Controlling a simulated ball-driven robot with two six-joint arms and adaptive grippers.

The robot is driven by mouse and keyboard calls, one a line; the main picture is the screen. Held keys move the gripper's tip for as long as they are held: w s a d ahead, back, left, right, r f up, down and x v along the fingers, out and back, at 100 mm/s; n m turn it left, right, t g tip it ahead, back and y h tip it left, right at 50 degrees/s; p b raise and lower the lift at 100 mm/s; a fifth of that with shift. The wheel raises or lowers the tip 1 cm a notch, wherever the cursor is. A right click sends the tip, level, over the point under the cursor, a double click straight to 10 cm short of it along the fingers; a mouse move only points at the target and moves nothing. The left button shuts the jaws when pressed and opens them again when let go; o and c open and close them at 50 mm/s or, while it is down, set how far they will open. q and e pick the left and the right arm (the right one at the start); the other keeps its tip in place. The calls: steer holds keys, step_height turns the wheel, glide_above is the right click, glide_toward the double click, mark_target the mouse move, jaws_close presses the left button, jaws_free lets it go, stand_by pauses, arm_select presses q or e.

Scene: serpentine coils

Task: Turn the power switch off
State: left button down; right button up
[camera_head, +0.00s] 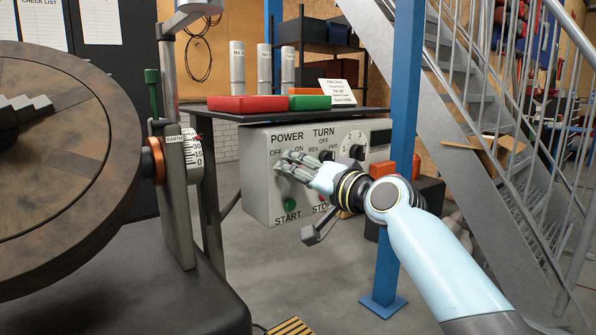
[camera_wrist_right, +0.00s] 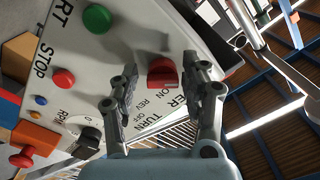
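The grey control box (camera_head: 262,195) has a slanted panel lettered POWER OFF/ON and TURN REV/FWD. The power switch is a red knob (camera_wrist_right: 162,74) in the right wrist view; in the head view my gripper mostly hides it. I cannot tell which setting it is at. My right gripper (camera_head: 283,163) is at the panel just below the OFF/ON lettering. In the right wrist view its two fingers (camera_wrist_right: 160,72) stand apart, one either side of the red knob, with a gap at the left finger. My left gripper is in neither view.
A green START button (camera_head: 289,204) and a red STOP button (camera_wrist_right: 63,78) sit low on the panel. Above the box is a shelf with red and green trays (camera_head: 247,103). A blue post (camera_head: 401,140) stands at the right. A large round wheel (camera_head: 60,170) fills the left.

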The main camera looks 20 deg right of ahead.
steer(key=shift+o, duration=0.5)
steer(key=shift+r, duration=0.1)
steer(key=v, duration=1.2)
